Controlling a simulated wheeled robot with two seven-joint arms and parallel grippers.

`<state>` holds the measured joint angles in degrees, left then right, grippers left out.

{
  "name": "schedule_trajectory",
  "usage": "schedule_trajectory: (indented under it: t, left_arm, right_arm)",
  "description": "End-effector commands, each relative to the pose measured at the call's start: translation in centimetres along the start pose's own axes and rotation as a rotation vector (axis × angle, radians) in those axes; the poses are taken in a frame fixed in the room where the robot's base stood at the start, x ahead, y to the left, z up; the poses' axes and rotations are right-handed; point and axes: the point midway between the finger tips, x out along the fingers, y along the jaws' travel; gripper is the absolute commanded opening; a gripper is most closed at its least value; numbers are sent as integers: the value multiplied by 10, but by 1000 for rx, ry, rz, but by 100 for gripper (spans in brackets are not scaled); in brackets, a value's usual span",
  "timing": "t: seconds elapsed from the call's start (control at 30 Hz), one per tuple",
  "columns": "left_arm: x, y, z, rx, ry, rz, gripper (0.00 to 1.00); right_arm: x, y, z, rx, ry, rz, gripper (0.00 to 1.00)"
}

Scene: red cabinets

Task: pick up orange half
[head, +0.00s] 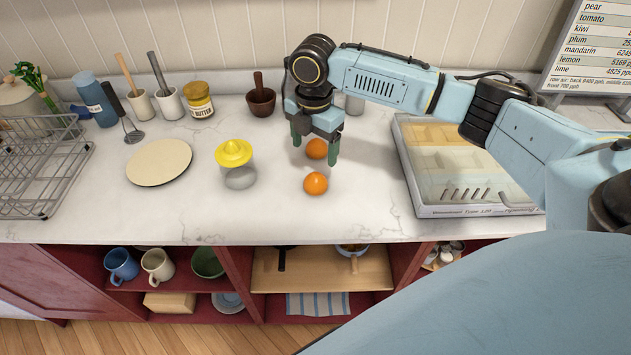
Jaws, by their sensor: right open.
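Two orange pieces of fruit lie on the white counter. The far orange piece (317,149) is between or just beyond the green fingertips of my right gripper (315,147). The near orange piece (315,183) lies closer to the counter's front edge, clear of the gripper. Both look rounded from above, and I cannot see a cut face on either. My right gripper points down with its fingers apart, and I cannot tell whether it touches the far piece. My left gripper is not in view.
A yellow-topped juicer (236,164) and a cream plate (159,163) stand left of the fruit. A wooden mortar (261,98) is behind. A flat box (456,209) lies to the right, under my arm. A wire rack (37,172) is at far left. The counter front is clear.

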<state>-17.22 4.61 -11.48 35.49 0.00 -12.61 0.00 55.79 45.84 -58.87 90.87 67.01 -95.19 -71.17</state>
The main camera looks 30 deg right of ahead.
Motion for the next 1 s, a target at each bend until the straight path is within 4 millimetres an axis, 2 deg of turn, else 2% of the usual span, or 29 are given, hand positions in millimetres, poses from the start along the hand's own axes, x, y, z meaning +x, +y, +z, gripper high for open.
schedule_trajectory:
  t: [0.03,0.2,0.43,0.7,0.8,1.0]
  left_arm:
    - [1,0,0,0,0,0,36]
    - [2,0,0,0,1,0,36]
    - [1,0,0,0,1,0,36]
    - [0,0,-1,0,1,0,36]
    - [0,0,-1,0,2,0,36]
    - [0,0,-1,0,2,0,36]
  right_arm:
    - [12,0,0,2,0,-3,77]
    - [39,0,0,2,0,-1,77]
    - [55,-1,0,1,-1,0,77]
    - [93,-4,-1,2,-1,1,77]
    - [100,-4,0,2,-1,2,77]
    - [100,-4,-1,1,-1,2,77]
